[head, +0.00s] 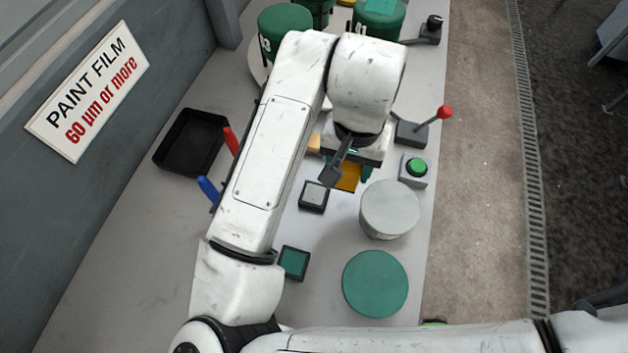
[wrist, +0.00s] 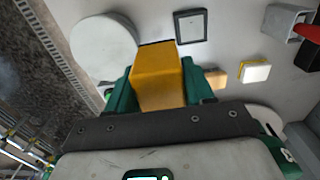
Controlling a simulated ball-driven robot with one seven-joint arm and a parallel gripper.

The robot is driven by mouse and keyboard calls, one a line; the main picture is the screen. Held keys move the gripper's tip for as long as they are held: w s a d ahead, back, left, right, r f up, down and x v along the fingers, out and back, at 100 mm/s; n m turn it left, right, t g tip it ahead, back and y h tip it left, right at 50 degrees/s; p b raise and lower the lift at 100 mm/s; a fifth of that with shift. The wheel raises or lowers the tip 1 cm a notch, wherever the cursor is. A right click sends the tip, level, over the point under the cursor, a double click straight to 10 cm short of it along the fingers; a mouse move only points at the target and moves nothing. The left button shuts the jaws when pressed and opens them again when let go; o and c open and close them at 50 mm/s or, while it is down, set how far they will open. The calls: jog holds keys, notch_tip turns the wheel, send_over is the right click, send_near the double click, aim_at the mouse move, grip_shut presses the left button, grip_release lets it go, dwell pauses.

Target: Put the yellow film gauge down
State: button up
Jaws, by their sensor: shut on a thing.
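The yellow film gauge (wrist: 158,75) is a boxy yellow block between the two green fingers of my gripper (wrist: 155,88) in the wrist view. The fingers are shut on its sides. In the head view only part of the gauge (head: 348,178) shows below my wrist, with my gripper (head: 349,172) largely hidden by the arm. It is over the table between a dark-framed square pad (head: 313,196) and a grey cylinder (head: 390,207). I cannot tell whether its underside touches the table. The pad also shows in the wrist view (wrist: 190,26).
A green disc (head: 375,284) and a green square pad (head: 294,262) lie nearer. A green button box (head: 415,168) and a red-knobbed lever (head: 444,113) stand at right. A black tray (head: 190,142) is at left. Green drums (head: 285,22) stand at the back.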

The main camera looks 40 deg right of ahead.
jog(key=w+a+f, duration=0.1)
jog(key=f, duration=0.1)
jog(key=w+a+f, duration=0.1)
jog(key=w+f, duration=0.1)
jog(key=w+a+f+p, duration=0.1)
jog(key=f, duration=0.1)
jog(key=shift+w+a+f, duration=0.2)
jog(key=shift+w+a, duration=0.15)
jog(key=shift+a, duration=0.05)
jog(key=shift+f, duration=1.55)
jog(key=shift+f, duration=0.15)
jog(key=o, duration=0.9)
jog(key=shift+o, duration=0.2)
notch_tip(320, 180, up, 12)
jog(key=shift+r+b, duration=0.2)
jog(key=shift+b, duration=0.25)
jog(key=shift+f, duration=0.1)
